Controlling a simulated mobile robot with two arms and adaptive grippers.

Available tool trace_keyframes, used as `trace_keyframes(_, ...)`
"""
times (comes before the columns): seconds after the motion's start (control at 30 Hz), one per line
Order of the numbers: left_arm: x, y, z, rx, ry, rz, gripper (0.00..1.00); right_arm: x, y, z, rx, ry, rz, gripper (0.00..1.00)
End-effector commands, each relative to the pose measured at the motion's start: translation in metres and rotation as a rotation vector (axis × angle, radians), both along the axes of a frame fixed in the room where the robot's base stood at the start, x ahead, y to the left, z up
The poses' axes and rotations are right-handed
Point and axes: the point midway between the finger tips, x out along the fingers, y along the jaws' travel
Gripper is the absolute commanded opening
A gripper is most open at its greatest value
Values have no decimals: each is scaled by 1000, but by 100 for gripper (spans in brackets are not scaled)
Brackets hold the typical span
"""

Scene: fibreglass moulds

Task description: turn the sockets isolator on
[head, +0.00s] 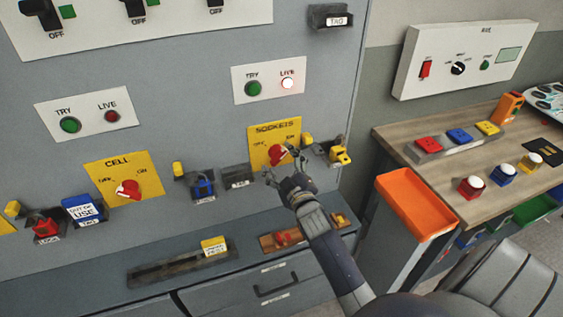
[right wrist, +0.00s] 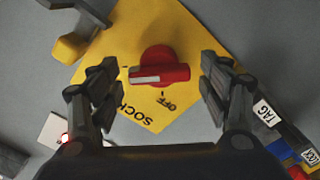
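The sockets isolator is a red rotary knob (head: 278,154) on a yellow plate (head: 262,133). In the right wrist view the knob (right wrist: 172,71) lies sideways, its white-marked end pointing left, with the OFF word below it; the ON word is not readable there. My right gripper (head: 283,163) is at the knob in the head view. In the right wrist view its fingers (right wrist: 160,85) are spread on either side of the knob, with gaps between. Above the plate, the LIVE lamp (head: 287,83) glows and the TRY button (head: 253,88) is green. My left gripper is not in view.
A yellow part (head: 307,140) and a yellow padlock (head: 340,155) sit right of the plate. A TAG holder (head: 239,178) and blue padlock (head: 203,187) sit left. The CELL isolator (head: 128,188) is further left. A ledge juts out below; a workbench (head: 400,150) stands right.

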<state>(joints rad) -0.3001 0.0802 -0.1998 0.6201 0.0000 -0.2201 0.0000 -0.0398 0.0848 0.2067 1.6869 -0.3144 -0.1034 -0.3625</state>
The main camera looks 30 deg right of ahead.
Motion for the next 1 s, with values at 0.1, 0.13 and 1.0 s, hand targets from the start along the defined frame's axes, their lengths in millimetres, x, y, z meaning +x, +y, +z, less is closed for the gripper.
trace_keyframes(0.1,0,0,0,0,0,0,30,0,0,0,-2,0,0,74)
trace_keyframes(0.13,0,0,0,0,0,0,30,0,0,0,-2,0,0,74)
trace_keyframes(1.0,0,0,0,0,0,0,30,-105,25,-1,-1,2,0,74)
